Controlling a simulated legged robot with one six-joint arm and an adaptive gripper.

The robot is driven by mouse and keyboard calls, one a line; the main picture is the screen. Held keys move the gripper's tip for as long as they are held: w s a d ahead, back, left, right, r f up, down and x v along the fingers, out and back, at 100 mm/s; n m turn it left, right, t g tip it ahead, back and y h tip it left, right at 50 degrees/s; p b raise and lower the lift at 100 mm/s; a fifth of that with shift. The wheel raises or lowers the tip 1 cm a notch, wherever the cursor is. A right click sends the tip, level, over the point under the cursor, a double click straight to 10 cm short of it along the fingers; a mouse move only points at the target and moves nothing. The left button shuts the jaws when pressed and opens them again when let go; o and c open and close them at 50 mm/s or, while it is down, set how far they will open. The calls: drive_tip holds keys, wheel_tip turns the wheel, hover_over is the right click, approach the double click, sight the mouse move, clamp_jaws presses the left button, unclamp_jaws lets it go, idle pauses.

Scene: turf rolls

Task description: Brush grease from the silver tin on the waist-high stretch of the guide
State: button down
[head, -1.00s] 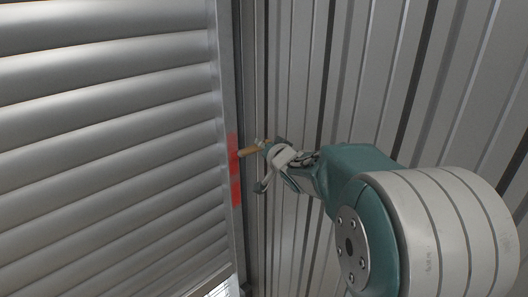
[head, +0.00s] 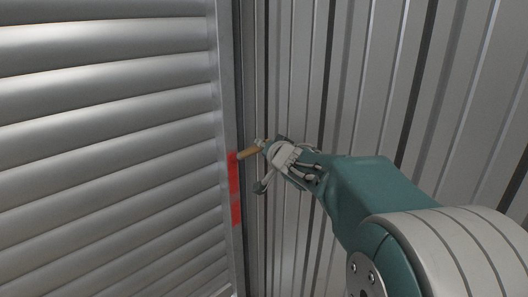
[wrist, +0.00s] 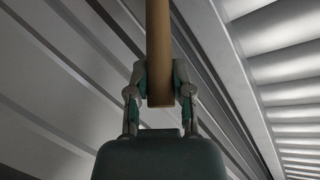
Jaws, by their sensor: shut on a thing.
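The guide (head: 228,110) is the upright metal strip along the right edge of the slatted shutter. A red marked stretch (head: 235,195) runs along part of it. My gripper (head: 264,165) is shut on the tan handle of the brush (head: 249,153), which points left toward the guide. The brush's far end is at the upper part of the red stretch; I cannot tell whether it touches. In the wrist view the brush (wrist: 158,40) sits between both fingers of my gripper (wrist: 160,83), and its far end runs out of the picture. The silver tin is in neither view.
The slatted metal shutter (head: 105,130) fills the left. A ribbed metal wall (head: 390,80) stands close behind and to the right of my gripper. The shutter slats (wrist: 285,70) also show at the right of the wrist view.

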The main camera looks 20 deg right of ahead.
drive_tip(key=shift+r, duration=1.85)
drive_tip(key=shift+s+d, duration=0.4)
drive_tip(key=shift+s, duration=0.5)
drive_tip(key=shift+s+d, duration=0.35)
drive_tip(key=shift+s, duration=0.6)
drive_tip(key=shift+s+d, duration=0.4)
drive_tip(key=shift+s, duration=0.5)
drive_tip(key=s, duration=0.1)
drive_tip(key=s+d, duration=0.1)
drive_tip(key=shift+s, duration=0.35)
drive_tip(key=shift+d+f, duration=0.1)
